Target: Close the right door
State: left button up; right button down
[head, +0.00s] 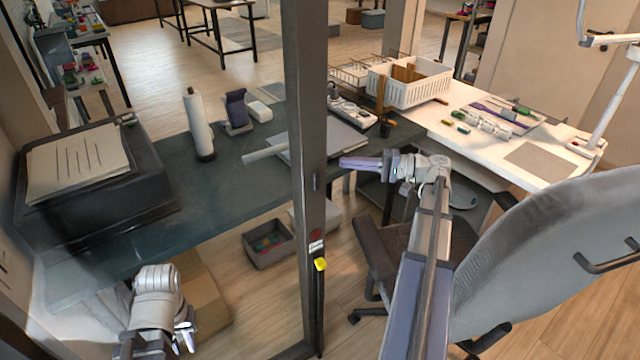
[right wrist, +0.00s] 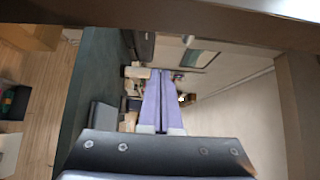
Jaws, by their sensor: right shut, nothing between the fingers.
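A tall dark post (head: 310,150), which looks like a door's upright edge, stands in the middle of the head view. It carries a small yellow piece (head: 320,264) low down. I cannot tell for sure which door it belongs to. My right gripper (head: 343,162) is just right of the post in the picture, pointing left at it; contact cannot be told. Its lavender fingers (right wrist: 160,80) are together and empty in the right wrist view. My left gripper (head: 187,338) is low at the left, away from the post; its small fingers are hard to read.
A dark green table (head: 240,185) lies behind the post, with a black box (head: 100,190) and a white bottle (head: 199,125). A white table (head: 470,145) with a basket (head: 410,82) is at the right. A grey chair (head: 560,250) stands close to my right arm.

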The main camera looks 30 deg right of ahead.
pick_arm(q)
jog(key=shift+f, duration=0.1)
pick_arm(e)
jog(key=w+a, duration=0.2)
jog(key=a, duration=0.5)
jog(key=shift+w+a, duration=0.15)
jog(key=shift+a, duration=0.25)
jog(key=shift+f, duration=0.1)
